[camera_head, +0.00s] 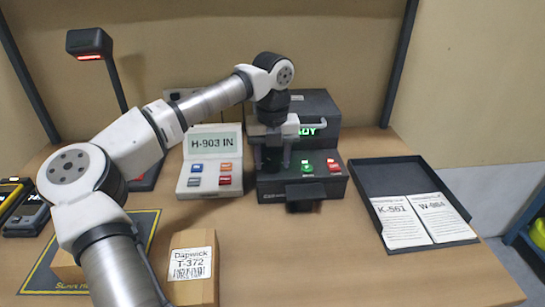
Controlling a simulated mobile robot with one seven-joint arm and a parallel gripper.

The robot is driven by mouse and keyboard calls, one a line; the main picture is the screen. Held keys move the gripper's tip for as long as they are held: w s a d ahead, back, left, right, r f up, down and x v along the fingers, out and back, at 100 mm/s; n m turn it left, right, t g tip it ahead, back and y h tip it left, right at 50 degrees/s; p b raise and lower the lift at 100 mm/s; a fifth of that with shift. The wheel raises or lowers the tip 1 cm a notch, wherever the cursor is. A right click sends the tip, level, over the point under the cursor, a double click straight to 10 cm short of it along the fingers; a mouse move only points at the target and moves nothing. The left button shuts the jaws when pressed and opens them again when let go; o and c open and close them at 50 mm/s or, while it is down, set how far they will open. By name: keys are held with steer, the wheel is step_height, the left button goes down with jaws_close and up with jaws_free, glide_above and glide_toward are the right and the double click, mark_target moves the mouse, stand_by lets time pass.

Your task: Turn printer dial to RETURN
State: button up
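The dark printer (318,108) stands at the back middle of the table. Its green display shows only the end of a word, "DY", past my arm. Its front panel has a green button (306,167) and a red button (332,165). My gripper (272,166) points down at the left part of this panel. No dial shows clearly; my gripper covers that part of the panel, so the dial and its setting are hidden. Whether the fingers touch anything, or are open or shut, I cannot make out.
A light console (210,185) reading "H-903 IN" stands left of the printer. A cardboard box (192,290) labelled T-372 is at the front. A black tray (385,172) with two labels lies right. A scanner head (88,42) rises left. Bare table lies front right.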

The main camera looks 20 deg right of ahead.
steer(key=c, duration=0.8)
steer(key=shift+o, duration=0.2)
steer(key=shift+m, duration=0.3)
steer(key=m, duration=0.4)
steer(key=shift+m, duration=2)
steer(key=o, duration=1)
